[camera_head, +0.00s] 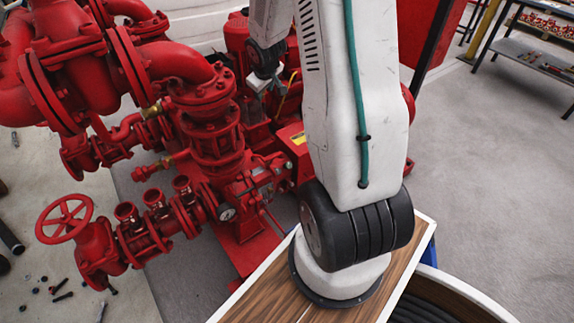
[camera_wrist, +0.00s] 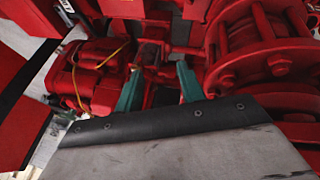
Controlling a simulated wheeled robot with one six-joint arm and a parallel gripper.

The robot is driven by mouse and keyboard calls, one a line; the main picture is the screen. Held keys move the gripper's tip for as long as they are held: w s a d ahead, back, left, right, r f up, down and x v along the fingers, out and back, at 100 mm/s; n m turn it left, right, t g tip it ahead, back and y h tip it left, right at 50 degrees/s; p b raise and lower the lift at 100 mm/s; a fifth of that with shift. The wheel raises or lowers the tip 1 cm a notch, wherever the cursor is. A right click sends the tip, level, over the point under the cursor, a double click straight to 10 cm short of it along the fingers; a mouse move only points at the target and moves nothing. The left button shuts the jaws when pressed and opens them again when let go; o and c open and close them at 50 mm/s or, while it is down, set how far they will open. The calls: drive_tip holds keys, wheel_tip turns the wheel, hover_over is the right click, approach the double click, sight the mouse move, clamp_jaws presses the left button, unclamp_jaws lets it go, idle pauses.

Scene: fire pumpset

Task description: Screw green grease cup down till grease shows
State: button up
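I cannot make out the green grease cup in either view. In the wrist view my gripper (camera_wrist: 160,70) shows two teal fingers standing apart, with red and dark machinery beyond the gap and nothing clearly held. In the head view my gripper (camera_head: 268,84) is small and partly hidden, up against the red pumpset (camera_head: 215,130) near the top middle. The contact between the fingers and the machinery cannot be told. A large red bolted flange (camera_wrist: 262,50) is close on the right of the fingers in the wrist view.
A yellow cable (camera_wrist: 112,55) loops over a red housing (camera_wrist: 90,85) left of the fingers. A red handwheel (camera_head: 64,218) and a gauge (camera_head: 227,213) are at lower left. Loose bolts (camera_head: 60,290) lie on the floor. Open floor (camera_head: 480,170) and shelves (camera_head: 535,50) are at right.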

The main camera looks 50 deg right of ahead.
drive_tip(key=d+f, duration=0.6)
drive_tip(key=f, duration=0.4)
drive_tip(key=t, duration=0.2)
hover_over(290, 165)
drive_tip(key=w, duration=0.2)
wheel_tip(290, 165, down, 10)
drive_tip(key=s+f+t, duration=0.2)
drive_tip(key=f, duration=0.4)
drive_tip(key=s+f+t+y, duration=0.1)
drive_tip(key=s+f+t, duration=0.1)
drive_tip(key=f, duration=0.5)
drive_tip(key=s+a+f+t, duration=0.1)
drive_tip(key=s+f+t, duration=0.2)
drive_tip(key=f, duration=0.3)
drive_tip(key=shift+s+f+n+y, duration=0.15)
drive_tip(key=shift+n+y, duration=0.25)
drive_tip(key=x, duration=0.7)
drive_tip(key=c, duration=0.7)
